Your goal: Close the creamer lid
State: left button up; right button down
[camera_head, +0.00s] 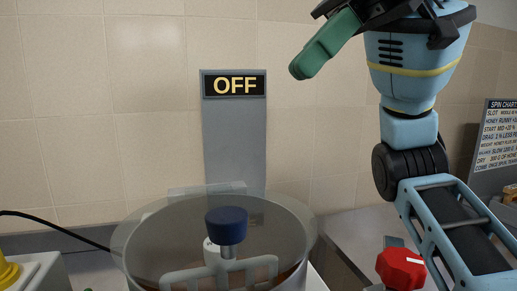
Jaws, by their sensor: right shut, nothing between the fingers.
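The creamer (130,262) is a round, see-through drum at the bottom centre, cut off by the lower edge. Inside its outline show a dark blue knob (226,226) on a pale stem and a grey paddle frame (222,270). I cannot make out the lid for certain, because the clear surfaces overlap. My right gripper (311,63), with green fingers, is shut and empty. It is high up in front of the wall, above and right of the drum, and apart from it. My left gripper is not in view.
A grey upright panel (234,140) with an OFF sign (233,84) stands behind the drum. A red knob (401,268) is at the lower right. A yellow part (8,270) and a black cable (50,222) are at the left. A spin chart (498,135) is at the far right.

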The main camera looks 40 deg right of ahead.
jog(key=b, duration=0.2)
send_over(247, 215)
jog(key=w+d, duration=0.1)
notch_tip(247, 215, down, 7)
notch_tip(247, 215, down, 3)
jog(key=shift+a+r+b, duration=0.1)
jog(key=shift+a+b, duration=0.05)
jog(key=shift+b, duration=0.3)
jog(key=shift+s+f, duration=0.1)
jog(key=shift+f, duration=0.45)
jog(key=shift+f, duration=0.1)
jog(key=f, duration=0.1)
jog(key=b, duration=0.1)
jog(key=f, duration=0.1)
jog(key=shift+s+a+f+b, duration=0.25)
jog(key=shift+s+f+b, duration=0.1)
jog(key=shift+s, duration=0.05)
jog(key=shift+s+f, duration=0.1)
jog(key=shift+f, duration=0.05)
